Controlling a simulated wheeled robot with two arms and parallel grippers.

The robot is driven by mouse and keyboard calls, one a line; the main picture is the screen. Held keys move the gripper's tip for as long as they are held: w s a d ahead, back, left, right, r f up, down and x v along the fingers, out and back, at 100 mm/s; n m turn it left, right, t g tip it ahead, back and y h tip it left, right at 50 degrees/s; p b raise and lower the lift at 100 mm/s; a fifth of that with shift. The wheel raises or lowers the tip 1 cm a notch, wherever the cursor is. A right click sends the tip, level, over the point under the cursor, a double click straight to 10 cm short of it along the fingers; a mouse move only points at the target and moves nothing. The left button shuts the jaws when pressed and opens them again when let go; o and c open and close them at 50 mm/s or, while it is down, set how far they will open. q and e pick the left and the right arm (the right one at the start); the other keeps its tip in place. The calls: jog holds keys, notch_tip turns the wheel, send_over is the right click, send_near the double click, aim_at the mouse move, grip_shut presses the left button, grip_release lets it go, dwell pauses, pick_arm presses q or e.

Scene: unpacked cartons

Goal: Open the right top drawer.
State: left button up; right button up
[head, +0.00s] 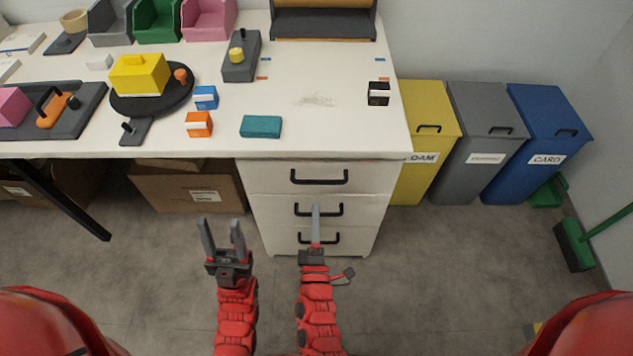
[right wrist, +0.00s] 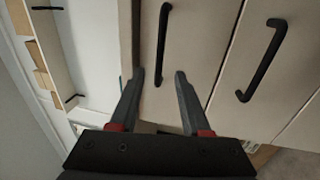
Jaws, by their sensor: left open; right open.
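The white drawer unit (head: 260,207) stands under the right end of the table, with three drawers and black handles. The top drawer (head: 270,177) is shut, and its black handle (head: 319,181) is in plain view. My right gripper (head: 316,208) is open and empty in front of the unit, overlapping the middle handle in the head view. In the right wrist view its fingers (right wrist: 161,82) lie on either side of the line of the top handle (right wrist: 162,45), whose near end shows between the tips. My left gripper (head: 220,222) is open and empty, left of the unit.
The white table (head: 330,125) above holds a teal box (head: 261,127), small cartons and trays. A cardboard box (head: 180,190) sits under it to the left. Yellow, grey and blue bins (head: 530,130) stand right of the unit. The floor in front is clear.

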aim_at(316, 181)
jog(key=w, duration=0.3)
jog(key=w+r, duration=0.1)
jog(key=w, duration=0.5)
jog(key=shift+w+r, duration=0.35)
jog(key=shift+r, duration=0.05)
grip_shut()
dwell(0.8)
